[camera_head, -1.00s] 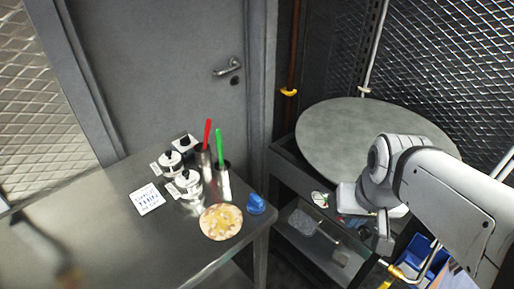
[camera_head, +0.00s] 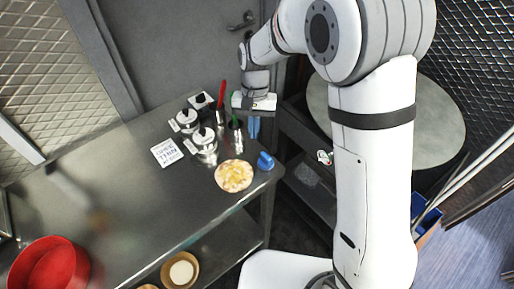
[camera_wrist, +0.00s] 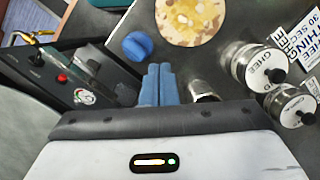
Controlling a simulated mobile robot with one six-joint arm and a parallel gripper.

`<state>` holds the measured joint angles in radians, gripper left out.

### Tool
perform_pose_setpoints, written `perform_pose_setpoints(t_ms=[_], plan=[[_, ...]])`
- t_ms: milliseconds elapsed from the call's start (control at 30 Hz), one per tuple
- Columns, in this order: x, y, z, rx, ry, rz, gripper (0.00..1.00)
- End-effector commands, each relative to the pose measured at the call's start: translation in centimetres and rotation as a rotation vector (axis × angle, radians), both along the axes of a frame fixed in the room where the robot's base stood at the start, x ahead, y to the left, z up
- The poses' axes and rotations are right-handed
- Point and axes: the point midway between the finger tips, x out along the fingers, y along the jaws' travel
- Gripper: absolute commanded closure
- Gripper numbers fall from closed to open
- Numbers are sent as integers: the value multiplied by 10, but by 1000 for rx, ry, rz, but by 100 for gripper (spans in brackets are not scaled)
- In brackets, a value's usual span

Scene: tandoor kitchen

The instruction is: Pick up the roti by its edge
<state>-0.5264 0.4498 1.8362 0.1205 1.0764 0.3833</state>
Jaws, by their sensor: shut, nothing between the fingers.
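The roti (camera_head: 234,176) is a round, pale flatbread with yellow patches. It lies flat near the right front edge of the metal table (camera_head: 130,215). In the wrist view the roti (camera_wrist: 190,18) is at the top, partly cut off by the frame. My gripper (camera_head: 254,128) points down with its blue fingers together and empty. It is above the table's right end, behind the roti and apart from it. In the wrist view the fingertips (camera_wrist: 159,72) sit below the roti.
A blue object (camera_head: 265,161) is beside the roti's right edge. Labelled jars (camera_head: 203,140) and metal cups with red and green handles stand behind it. A white sign (camera_head: 166,152) lies left. A red pan (camera_head: 48,268) and a bowl (camera_head: 180,270) are at front left.

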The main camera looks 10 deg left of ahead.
Motion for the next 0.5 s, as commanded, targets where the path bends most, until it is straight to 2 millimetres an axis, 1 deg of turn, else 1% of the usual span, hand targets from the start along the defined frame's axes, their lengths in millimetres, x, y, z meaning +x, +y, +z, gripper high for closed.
perform_pose_setpoints(t_ms=[167, 500], plan=[[-4, 3, -16, -4, 8, 2, 100], [-20, 1, -74, -4, 8, 3, 100]])
